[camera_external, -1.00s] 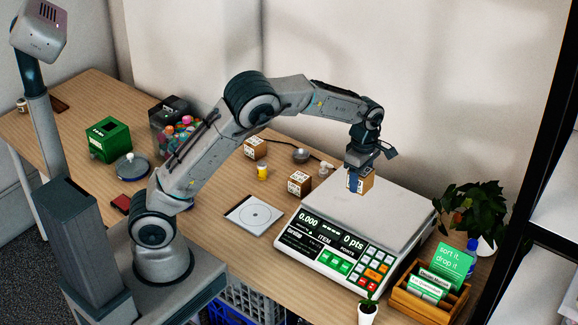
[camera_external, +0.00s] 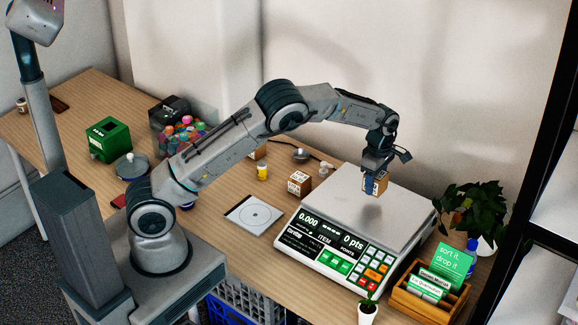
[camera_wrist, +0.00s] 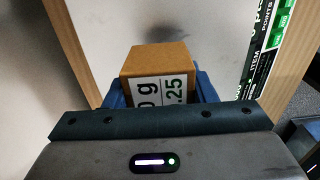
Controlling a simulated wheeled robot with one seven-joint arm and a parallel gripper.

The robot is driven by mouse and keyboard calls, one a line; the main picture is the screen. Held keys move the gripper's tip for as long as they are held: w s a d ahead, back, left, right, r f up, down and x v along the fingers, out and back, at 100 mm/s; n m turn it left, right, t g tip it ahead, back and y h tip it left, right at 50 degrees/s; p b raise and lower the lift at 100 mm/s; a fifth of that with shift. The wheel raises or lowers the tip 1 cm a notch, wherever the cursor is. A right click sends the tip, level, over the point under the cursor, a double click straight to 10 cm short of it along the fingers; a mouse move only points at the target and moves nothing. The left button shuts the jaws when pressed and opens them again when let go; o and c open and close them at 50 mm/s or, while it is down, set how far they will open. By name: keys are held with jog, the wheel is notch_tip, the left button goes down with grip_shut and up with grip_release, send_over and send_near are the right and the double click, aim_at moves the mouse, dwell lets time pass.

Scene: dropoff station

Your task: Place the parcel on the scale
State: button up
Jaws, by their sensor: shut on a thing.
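My gripper (camera_external: 375,179) is shut on a small brown cardboard parcel (camera_external: 380,187) with a white label. The gripper points down and holds the parcel over the platform of the scale (camera_external: 392,215); whether the parcel touches the platform is hard to tell. The scale has a white body and a grey flat top, and its display reads 0.000 and 0 pts. In the wrist view the parcel (camera_wrist: 157,67) sits between the blue fingers, its label partly showing "g" and ".25". The scale's display panel (camera_wrist: 262,45) shows at the upper right there.
Another labelled box (camera_external: 299,183) stands left of the scale, near a yellow jar (camera_external: 262,172). A plant (camera_external: 470,213), a wooden card holder (camera_external: 425,303) and a small white pot (camera_external: 368,312) stand around the scale's right and front. The platform's front area is clear.

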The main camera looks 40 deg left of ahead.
aim_at(374, 192)
notch_tip(374, 192, down, 4)
jog(key=shift+r+p, duration=0.25)
jog(key=shift+p, duration=0.35)
jog(key=shift+f, duration=0.3)
jog(key=shift+f, duration=0.1)
jog(key=shift+f, duration=0.15)
jog(key=o, duration=1)
jog(key=shift+r, duration=0.2)
